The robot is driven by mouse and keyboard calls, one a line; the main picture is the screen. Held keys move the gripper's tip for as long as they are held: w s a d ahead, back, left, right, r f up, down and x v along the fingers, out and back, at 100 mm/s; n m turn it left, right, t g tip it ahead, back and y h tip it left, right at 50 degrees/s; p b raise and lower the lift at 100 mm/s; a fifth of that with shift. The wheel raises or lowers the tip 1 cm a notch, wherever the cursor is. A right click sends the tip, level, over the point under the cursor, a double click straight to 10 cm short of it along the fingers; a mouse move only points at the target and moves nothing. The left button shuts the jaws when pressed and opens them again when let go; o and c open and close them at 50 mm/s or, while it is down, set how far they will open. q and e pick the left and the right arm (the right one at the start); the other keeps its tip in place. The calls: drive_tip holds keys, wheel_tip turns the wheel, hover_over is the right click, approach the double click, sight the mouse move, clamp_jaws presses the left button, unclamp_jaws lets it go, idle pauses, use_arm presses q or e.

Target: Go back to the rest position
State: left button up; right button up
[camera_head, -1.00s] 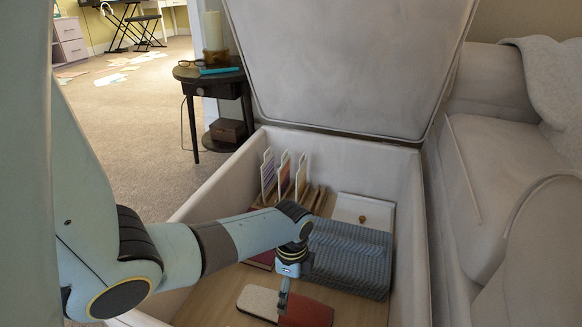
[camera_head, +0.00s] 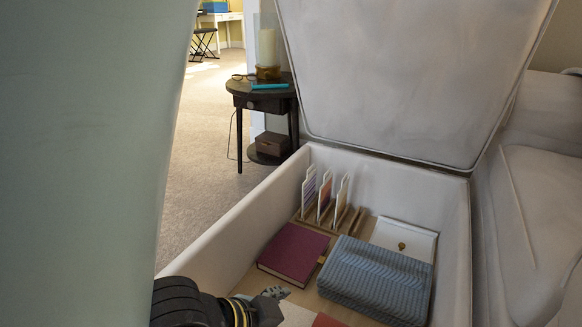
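My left arm comes in at the bottom left, and its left gripper (camera_head: 272,294) shows only in part near the bottom edge. It is low at the near left side of the open storage box (camera_head: 222,228), close to a pale and red item (camera_head: 328,320) cut off by the frame. Its fingers are small and partly hidden, so I cannot tell whether they are open or shut. Nothing is clearly seen in them. A large pale green link of mine covers the left of the view. My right gripper is not in view.
The box holds a dark red book (camera_head: 293,252), a grey-blue knitted bundle (camera_head: 375,280), a white box with a knob (camera_head: 405,238) and several upright cards in a rack. Its lid (camera_head: 390,80) stands open. A dark side table (camera_head: 262,92) stands behind; a sofa (camera_head: 540,210) is right.

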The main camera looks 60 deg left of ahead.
use_arm(q)
drive_tip(key=shift+s+d+r+n+t, duration=0.1)
drive_tip(key=shift+s+r+n+t, duration=0.1)
drive_tip(key=shift+r, duration=0.3)
drive_tip(key=shift+s+r+n+t, duration=0.1)
drive_tip(key=shift+r+n, duration=0.1)
drive_tip(key=shift+r, duration=0.3)
